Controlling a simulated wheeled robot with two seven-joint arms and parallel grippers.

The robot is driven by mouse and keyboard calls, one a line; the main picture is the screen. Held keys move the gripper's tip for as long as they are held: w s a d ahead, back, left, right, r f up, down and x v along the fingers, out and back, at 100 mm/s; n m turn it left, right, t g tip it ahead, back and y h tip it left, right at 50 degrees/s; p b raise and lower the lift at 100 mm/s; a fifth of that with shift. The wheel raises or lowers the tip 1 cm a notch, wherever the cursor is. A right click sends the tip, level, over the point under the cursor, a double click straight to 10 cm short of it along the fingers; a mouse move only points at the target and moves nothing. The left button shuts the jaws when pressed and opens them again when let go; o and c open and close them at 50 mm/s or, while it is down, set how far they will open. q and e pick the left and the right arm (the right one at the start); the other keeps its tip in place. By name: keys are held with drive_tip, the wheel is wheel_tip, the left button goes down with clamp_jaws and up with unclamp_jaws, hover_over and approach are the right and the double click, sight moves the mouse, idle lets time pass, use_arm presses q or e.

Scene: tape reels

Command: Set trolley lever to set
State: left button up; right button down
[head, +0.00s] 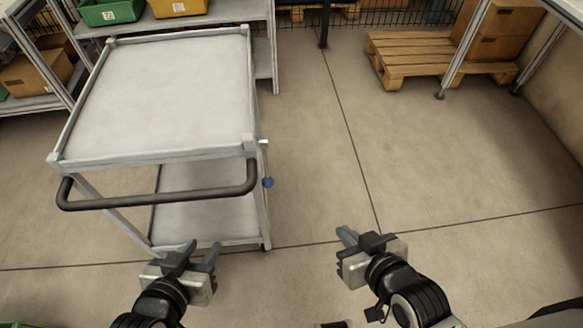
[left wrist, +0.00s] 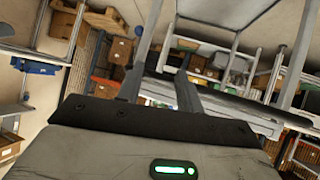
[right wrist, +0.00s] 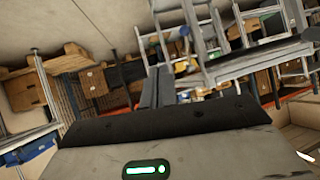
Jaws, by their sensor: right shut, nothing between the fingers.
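The grey trolley (head: 160,95) stands at the left in the head view, with a dark push handle (head: 160,200) facing me. A small lever with a blue knob (head: 268,182) is on its near right post, just right of the handle's end. The knob hangs below a pale pivot piece. My left gripper (head: 203,247) is open and empty, in front of the trolley, nearer to me than the handle and left of the lever. My right gripper (head: 345,234) is shut and empty, to the right of the lever and nearer to me, apart from the trolley.
Shelves with a green bin (head: 110,10) and a yellow bin (head: 178,7) stand behind the trolley. A wooden pallet (head: 405,58) with cardboard boxes (head: 502,22) lies at the back right. The floor (head: 440,165) right of the trolley is clear.

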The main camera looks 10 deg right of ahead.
use_arm(q)
drive_tip(key=shift+s, duration=0.15)
drive_tip(key=shift+o, duration=0.6)
drive_tip(key=shift+s+f, duration=0.1)
drive_tip(key=shift+f, duration=0.1)
use_arm(e)
drive_tip(key=w+a+f+m+y+b, duration=0.1)
drive_tip(key=w+f+m+y+b, duration=0.1)
drive_tip(key=w+f+b, duration=0.45)
drive_tip(key=w+a+f+m+y+b, duration=0.1)
drive_tip(key=w+f+m+y+b, duration=0.15)
drive_tip(key=f+b, duration=0.6)
use_arm(q)
drive_tip(key=w+d+f+n+t+h+b, duration=0.1)
drive_tip(key=w+d+f+t+h+b, duration=0.2)
drive_tip(key=b, duration=1.3)
drive_tip(key=d+f+t+h, duration=0.1)
drive_tip(key=d+f+h, duration=0.2)
drive_tip(key=d+f, duration=0.1)
drive_tip(key=shift+f, duration=0.85)
use_arm(e)
drive_tip(key=w+r+m+y, duration=0.1)
drive_tip(key=w+m+y, duration=0.2)
drive_tip(key=w+y, duration=0.4)
drive_tip(key=w, duration=0.5)
drive_tip(key=shift+w+r+t, duration=0.3)
drive_tip(key=shift+w+t, duration=0.05)
drive_tip(key=shift+t, duration=0.05)
